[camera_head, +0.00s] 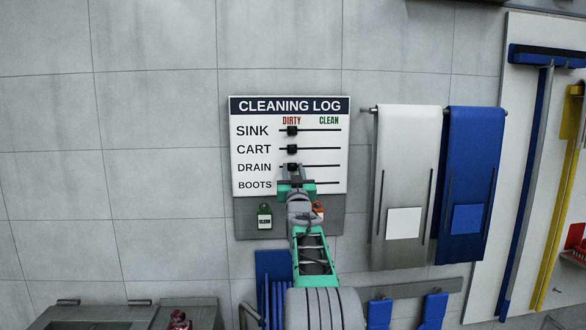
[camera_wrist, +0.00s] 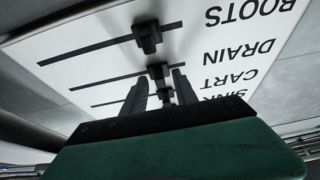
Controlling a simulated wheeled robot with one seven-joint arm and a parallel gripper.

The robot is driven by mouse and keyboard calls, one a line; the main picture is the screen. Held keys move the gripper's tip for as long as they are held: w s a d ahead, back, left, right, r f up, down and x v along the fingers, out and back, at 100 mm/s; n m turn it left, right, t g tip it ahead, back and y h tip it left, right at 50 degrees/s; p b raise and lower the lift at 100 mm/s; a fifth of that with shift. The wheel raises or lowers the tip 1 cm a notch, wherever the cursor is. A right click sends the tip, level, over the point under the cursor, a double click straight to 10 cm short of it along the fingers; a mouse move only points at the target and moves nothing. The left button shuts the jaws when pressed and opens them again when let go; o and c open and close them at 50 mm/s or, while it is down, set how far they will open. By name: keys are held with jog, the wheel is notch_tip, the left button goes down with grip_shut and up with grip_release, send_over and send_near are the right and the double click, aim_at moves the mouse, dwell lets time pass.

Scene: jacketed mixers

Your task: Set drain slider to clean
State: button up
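The white cleaning log board (camera_head: 240,205) hangs on the wall, with a DIRTY column at left and a CLEAN column at right. The black drain slider (camera_head: 292,167) sits under DIRTY on its horizontal track. My gripper (camera_head: 292,169) reaches up from below, its two fingers at the drain row. In the wrist view the board appears upside down; the drain slider (camera_wrist: 158,71) shows between the tips of my open gripper (camera_wrist: 161,76). I cannot tell whether a finger touches it.
The sink slider (camera_head: 291,131) and cart slider (camera_head: 291,149) are also under DIRTY. The boots slider (camera_wrist: 147,36) shows in the wrist view. A tag (camera_head: 265,217) hangs below the board. White (camera_head: 405,180) and blue aprons (camera_head: 470,165) hang at right.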

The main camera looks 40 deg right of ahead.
jog(key=shift+c, duration=0.5)
grip_shut()
jog(key=shift+f, duration=0.1)
dwell(0.8)
